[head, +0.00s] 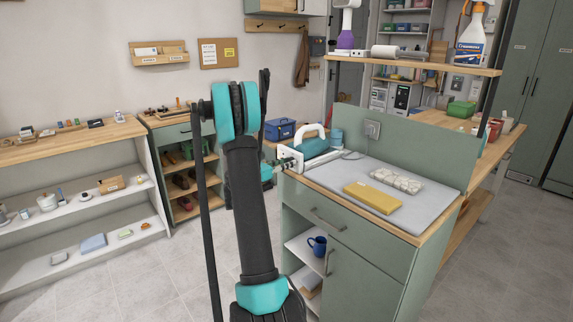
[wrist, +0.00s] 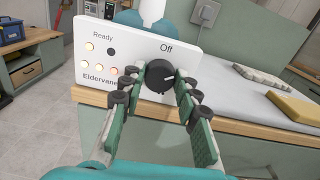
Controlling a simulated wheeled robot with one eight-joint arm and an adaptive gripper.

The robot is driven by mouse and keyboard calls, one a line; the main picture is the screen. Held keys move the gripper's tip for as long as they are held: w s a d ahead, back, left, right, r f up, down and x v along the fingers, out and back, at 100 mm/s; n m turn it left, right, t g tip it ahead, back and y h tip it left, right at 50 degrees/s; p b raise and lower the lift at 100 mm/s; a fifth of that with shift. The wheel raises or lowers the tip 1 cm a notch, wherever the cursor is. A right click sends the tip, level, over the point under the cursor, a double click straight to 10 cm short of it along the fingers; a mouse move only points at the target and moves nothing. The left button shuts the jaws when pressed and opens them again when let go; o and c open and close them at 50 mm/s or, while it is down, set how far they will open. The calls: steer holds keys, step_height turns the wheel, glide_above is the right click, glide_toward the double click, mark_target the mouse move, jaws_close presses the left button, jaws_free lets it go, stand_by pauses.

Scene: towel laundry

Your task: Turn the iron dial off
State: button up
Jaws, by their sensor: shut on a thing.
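The iron (head: 316,148), teal with a white handle, stands at the left end of the ironing surface, behind a white control panel (head: 289,159). In the wrist view the panel (wrist: 92,62) faces me, with "Ready" and "Off" printed on it and several glowing lights. The round black dial (wrist: 159,75) is below the "Off" label. My gripper (wrist: 158,82) is shut on the dial, with one green-padded finger on each side. The dial's pointer direction is too small to tell. In the head view my gripper (head: 274,168) is partly hidden behind my arm.
The grey ironing surface (head: 345,185) tops a green cabinet and holds a folded yellow towel (head: 372,197) and a pale patterned folded cloth (head: 397,180). A blue mug (head: 318,245) sits on the shelf below. Shelving stands at left, with open floor (head: 150,275) before it.

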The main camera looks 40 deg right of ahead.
steer(key=n, duration=1.1)
steer(key=shift+f, duration=0.1)
stand_by(0.4)
steer(key=o, duration=1.2)
steer(key=shift+c, duration=0.2)
steer(key=shift+a, duration=0.15)
steer(key=a, duration=1.1)
steer(key=shift+s+a, duration=0.4)
